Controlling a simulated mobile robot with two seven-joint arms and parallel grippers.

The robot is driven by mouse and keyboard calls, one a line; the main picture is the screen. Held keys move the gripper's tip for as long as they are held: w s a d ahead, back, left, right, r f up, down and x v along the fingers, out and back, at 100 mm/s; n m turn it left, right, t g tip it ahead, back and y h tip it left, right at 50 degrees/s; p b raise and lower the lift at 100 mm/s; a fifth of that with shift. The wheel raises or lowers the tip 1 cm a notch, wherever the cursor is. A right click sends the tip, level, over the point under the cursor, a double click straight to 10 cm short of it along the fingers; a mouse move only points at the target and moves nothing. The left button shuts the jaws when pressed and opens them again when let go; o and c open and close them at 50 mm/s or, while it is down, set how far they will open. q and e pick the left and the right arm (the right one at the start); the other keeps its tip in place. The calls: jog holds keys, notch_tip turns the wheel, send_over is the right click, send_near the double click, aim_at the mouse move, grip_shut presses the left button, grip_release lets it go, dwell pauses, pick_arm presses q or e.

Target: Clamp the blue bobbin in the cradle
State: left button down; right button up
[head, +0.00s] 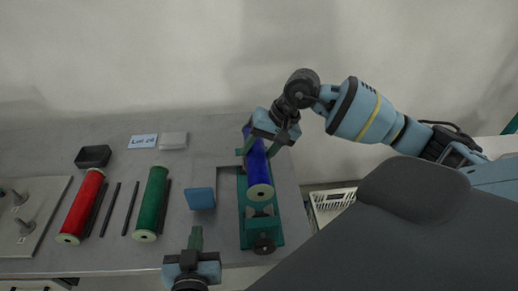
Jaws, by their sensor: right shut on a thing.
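The blue bobbin (257,172) has pale end discs and lies lengthwise, pointing away from me, over the green cradle (248,228). My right gripper (262,146) is shut on it near its far end. Whether the bobbin rests fully in the cradle or is a little above it is hard to tell. A dark round knob (264,244) sits at the cradle's near end. My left gripper (196,238) is near the table's front edge, left of the cradle and apart from it; its finger gap does not show clearly.
A blue upright plate (201,199) stands left of the cradle. Red (82,207) and green (151,204) bobbins lie further left with dark rods. A black tray (93,156), a label card (143,141) and a pale block (173,141) are behind. A white basket (331,203) is off the table's right.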

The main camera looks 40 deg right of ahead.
aim_at(199, 199)
pick_arm(q)
jog(key=shift+r+x, duration=0.2)
jog(key=shift+x, duration=0.9)
jog(key=shift+r+x, duration=0.2)
jog(key=shift+x, duration=0.95)
jog(key=shift+r+x, duration=0.2)
jog(key=shift+x, duration=0.9)
jog(key=shift+w+d, duration=0.15)
jog(key=shift+w, duration=0.1)
